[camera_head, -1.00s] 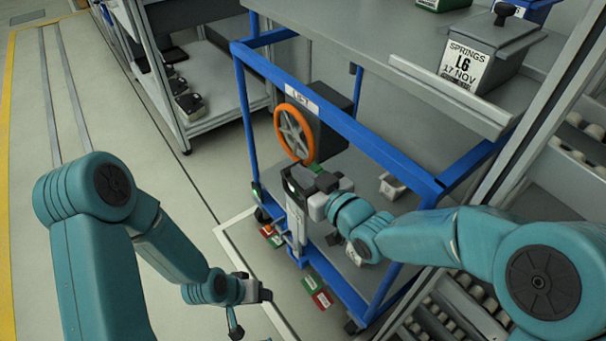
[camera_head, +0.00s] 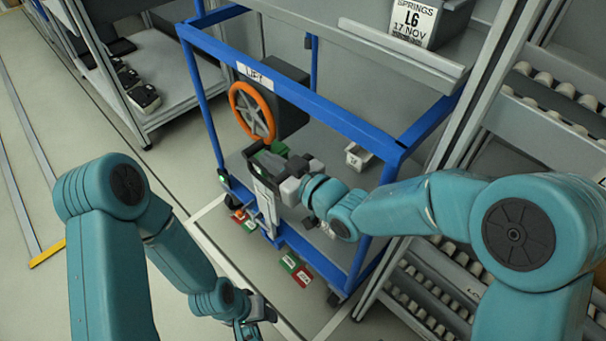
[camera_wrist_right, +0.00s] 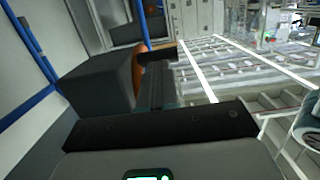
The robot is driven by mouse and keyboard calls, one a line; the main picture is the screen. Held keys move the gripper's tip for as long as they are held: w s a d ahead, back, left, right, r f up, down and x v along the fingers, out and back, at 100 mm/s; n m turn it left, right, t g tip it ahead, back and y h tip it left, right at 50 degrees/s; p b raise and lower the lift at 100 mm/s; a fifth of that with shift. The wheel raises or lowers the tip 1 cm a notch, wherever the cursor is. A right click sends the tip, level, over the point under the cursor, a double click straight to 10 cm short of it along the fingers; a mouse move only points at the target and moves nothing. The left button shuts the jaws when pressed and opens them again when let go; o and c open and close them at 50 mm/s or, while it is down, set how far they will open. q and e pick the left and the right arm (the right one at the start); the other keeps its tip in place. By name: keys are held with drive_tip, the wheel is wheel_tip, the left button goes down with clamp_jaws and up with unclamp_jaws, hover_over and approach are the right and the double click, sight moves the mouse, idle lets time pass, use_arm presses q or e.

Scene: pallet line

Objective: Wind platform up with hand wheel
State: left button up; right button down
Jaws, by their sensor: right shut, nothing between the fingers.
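The orange hand wheel (camera_head: 253,112) is mounted on a dark box (camera_head: 285,105) under the "LIFT" label of the blue-framed cart. Its edge also shows in the wrist view (camera_wrist_right: 138,70), beside the dark box. My right gripper (camera_head: 270,158) is shut and empty, just below and right of the wheel's lower rim. Whether it touches the rim I cannot tell. Its dark fingers show in the wrist view (camera_wrist_right: 155,85). My left gripper (camera_head: 258,312) is low in front of the cart, and its jaws are unclear.
Red and green boxes (camera_head: 296,268) lie low by the cart. Roller racks (camera_head: 440,290) stand at right, and a shelf unit (camera_head: 165,85) at back left.

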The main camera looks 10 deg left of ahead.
drive_tip(key=p+v, duration=0.2)
drive_tip(key=v, duration=1.2)
drive_tip(key=shift+r, duration=0.3)
drive_tip(key=shift+s, duration=0.2)
